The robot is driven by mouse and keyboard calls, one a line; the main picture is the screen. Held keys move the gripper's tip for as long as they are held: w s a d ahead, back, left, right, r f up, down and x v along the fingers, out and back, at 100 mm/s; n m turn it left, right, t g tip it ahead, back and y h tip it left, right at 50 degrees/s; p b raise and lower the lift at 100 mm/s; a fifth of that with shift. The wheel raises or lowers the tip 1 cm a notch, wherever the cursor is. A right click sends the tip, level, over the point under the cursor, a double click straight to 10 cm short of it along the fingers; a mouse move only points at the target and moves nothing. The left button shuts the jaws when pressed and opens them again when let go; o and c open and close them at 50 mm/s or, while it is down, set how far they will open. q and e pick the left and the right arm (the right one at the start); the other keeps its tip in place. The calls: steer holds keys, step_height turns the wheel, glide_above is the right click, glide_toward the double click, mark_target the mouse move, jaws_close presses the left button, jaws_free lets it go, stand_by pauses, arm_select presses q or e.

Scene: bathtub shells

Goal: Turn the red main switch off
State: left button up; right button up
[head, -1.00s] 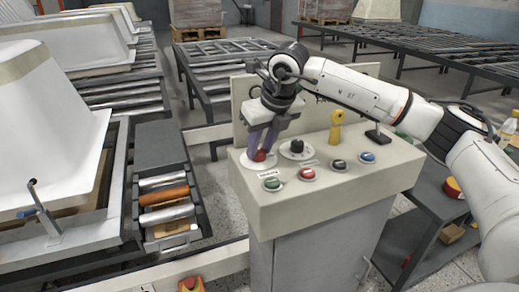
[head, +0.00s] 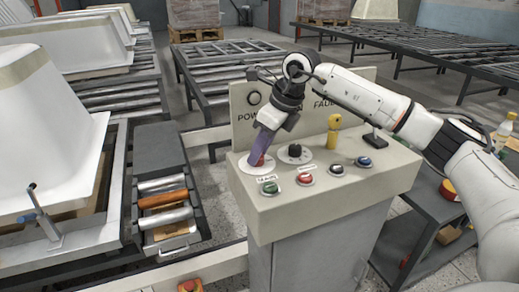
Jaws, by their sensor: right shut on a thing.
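The red main switch (head: 258,161) sits on a round white plate (head: 247,165) at the back left of the control console's top. My right gripper (head: 259,154) reaches down onto it from above, with its purple fingers shut on the switch knob. The fingers hide most of the knob, so its exact angle cannot be read. My left gripper is not in view.
A black selector knob (head: 295,150) stands just right of the main switch. Green (head: 270,187), red (head: 305,179), black (head: 337,165) and blue (head: 365,161) buttons line the console front. A yellow key-like piece (head: 333,138) stands behind them. The lettered panel (head: 320,98) rises at the back.

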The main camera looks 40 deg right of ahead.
steer(key=o, duration=1.1)
steer(key=shift+c, duration=0.2)
steer(key=shift+r, duration=0.1)
steer(key=v, duration=1)
